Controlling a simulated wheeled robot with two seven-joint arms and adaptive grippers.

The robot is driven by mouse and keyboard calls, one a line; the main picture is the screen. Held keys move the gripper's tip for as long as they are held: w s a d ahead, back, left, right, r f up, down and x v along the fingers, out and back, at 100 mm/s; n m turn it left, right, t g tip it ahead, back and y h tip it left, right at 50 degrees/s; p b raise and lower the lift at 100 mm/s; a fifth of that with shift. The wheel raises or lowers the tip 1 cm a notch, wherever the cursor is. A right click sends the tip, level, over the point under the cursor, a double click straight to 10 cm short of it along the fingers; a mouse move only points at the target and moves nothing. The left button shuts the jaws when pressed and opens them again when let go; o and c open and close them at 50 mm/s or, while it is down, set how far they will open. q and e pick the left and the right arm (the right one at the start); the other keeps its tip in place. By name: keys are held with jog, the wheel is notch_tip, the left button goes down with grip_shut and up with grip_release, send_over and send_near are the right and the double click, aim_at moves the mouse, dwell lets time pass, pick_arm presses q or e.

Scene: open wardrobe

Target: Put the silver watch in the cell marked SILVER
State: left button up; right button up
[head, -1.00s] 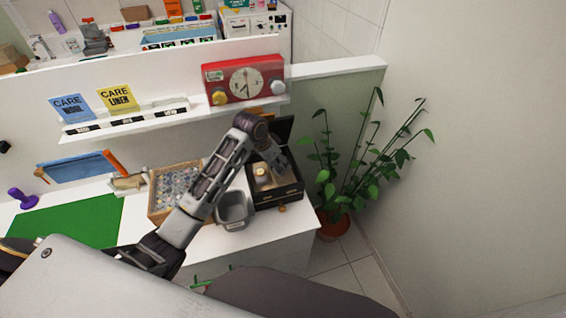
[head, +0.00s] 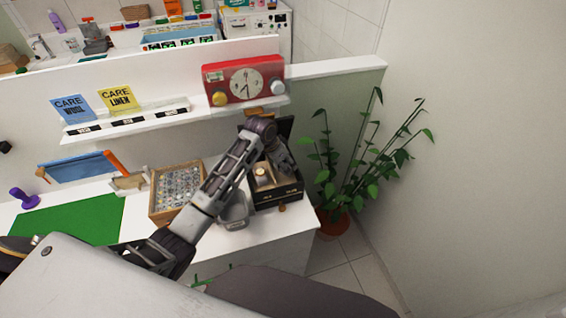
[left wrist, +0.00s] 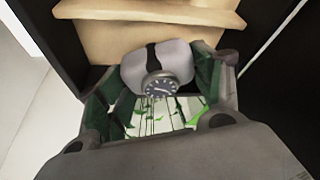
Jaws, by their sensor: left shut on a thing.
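A dark-walled watch box (head: 278,196) with a raised lid stands at the right end of the white counter. My left gripper (head: 283,158) reaches into its right side from above. In the left wrist view the gripper (left wrist: 160,92) has its green-padded fingers on both sides of a grey cushion (left wrist: 182,60) bearing a watch (left wrist: 161,85) with a dark dial and dark strap. It is shut on this cushioned watch. A gold-looking watch on a pale cushion (head: 262,172) sits in the left part of the box. The small front labels are unreadable. My right gripper is not visible.
A grey bin (head: 235,217) and a wooden tray of small round items (head: 178,190) stand left of the box. A red clock radio (head: 243,82) is on the shelf behind. A potted plant (head: 335,222) stands on the floor to the right. A green mat (head: 70,217) lies farther left.

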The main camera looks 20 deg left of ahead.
pick_arm(q)
jog(key=shift+s+f, duration=0.15)
jog(key=shift+f, duration=0.3)
jog(key=shift+s+f, duration=0.15)
jog(key=shift+f, duration=0.1)
jog(key=o, duration=0.8)
jog(key=shift+f, duration=0.1)
jog(key=o, duration=0.3)
jog(key=shift+w, duration=0.25)
jog(key=shift+r, duration=0.25)
jog(key=shift+r, duration=0.1)
